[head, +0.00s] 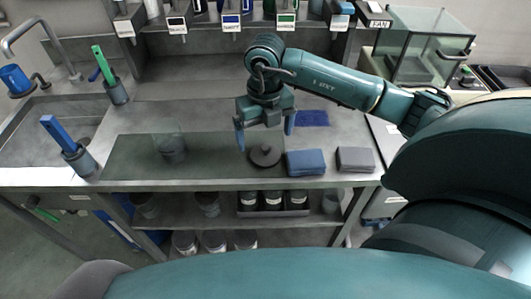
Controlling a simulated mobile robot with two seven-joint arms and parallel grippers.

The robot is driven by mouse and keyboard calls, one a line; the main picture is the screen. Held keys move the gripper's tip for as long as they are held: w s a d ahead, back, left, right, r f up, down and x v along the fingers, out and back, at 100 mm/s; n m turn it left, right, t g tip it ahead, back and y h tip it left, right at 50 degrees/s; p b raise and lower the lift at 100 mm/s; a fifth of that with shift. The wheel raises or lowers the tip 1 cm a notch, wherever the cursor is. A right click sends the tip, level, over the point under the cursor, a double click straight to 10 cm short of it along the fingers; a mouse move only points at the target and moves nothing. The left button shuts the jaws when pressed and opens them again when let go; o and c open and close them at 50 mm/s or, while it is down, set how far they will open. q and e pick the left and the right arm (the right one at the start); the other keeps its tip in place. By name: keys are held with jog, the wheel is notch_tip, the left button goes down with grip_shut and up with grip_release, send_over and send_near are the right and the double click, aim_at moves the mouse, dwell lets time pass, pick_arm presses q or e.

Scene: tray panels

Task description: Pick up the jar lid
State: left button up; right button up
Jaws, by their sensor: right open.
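The jar lid (265,155) is a dark round disc with a small knob on top. It lies on the dark mat (130,157) near the front of the counter, left of a folded blue cloth. My right gripper (265,138) is open above and slightly behind the lid, with blue fingertips pointing down on either side of it. The fingers look apart from the lid, and nothing is held. A clear glass jar (171,147) stands on the mat to the left. My left gripper is not in view.
Folded blue (305,163) and grey (355,160) cloths lie right of the lid. A flat blue cloth (312,118) lies behind. Holders with a blue-handled tool (58,130) and a green-handled tool (103,63) stand at left by the sink. A glass case (420,45) stands back right.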

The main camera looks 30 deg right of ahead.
aim_at(266, 147)
notch_tip(266, 147, down, 5)
jog(key=shift+f+p, duration=0.1)
jog(key=shift+p, duration=0.4)
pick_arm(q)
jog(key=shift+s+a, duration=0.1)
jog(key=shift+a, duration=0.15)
pick_arm(e)
jog(key=shift+c, duration=0.3)
